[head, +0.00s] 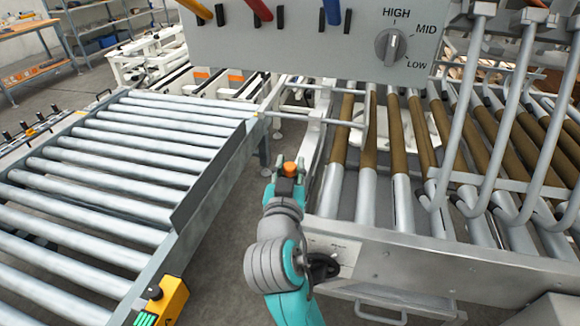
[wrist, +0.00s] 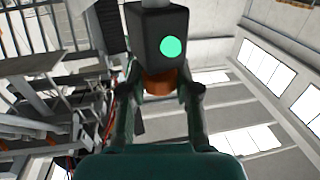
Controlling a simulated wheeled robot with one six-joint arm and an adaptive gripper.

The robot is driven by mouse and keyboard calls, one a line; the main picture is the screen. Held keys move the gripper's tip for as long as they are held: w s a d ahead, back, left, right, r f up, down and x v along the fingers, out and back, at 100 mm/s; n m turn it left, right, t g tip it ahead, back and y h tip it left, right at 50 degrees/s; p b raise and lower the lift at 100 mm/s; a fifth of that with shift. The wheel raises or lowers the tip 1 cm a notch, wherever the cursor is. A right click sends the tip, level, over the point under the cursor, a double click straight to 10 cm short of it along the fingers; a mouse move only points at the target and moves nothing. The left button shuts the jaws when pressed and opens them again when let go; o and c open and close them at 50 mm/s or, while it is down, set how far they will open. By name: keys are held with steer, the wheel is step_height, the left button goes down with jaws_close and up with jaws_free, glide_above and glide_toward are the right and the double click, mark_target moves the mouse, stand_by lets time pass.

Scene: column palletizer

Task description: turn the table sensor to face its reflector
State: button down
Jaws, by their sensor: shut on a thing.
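The table sensor (wrist: 154,38) is a dark box with a round green face, above an orange part (wrist: 158,82) in the wrist view. My gripper (wrist: 160,90) is shut on the orange part, one finger on each side. In the head view, my gripper (head: 287,186) is between the roller table and the right-hand conveyor, with a small orange-topped piece (head: 290,169) at its tip. The sensor's mount is hidden there. I cannot make out the reflector with certainty.
A roller table (head: 160,236) with a raised side plate lies left. A conveyor with brown-sleeved rollers (head: 372,130) and bent bars lies right. A grey panel (head: 300,45) with a HIGH/MID/LOW knob hangs above. A yellow device (head: 165,300) sits at the lower left.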

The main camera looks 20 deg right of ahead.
steer(key=c, duration=0.8)
jaws_free()
steer(key=v, duration=1.2)
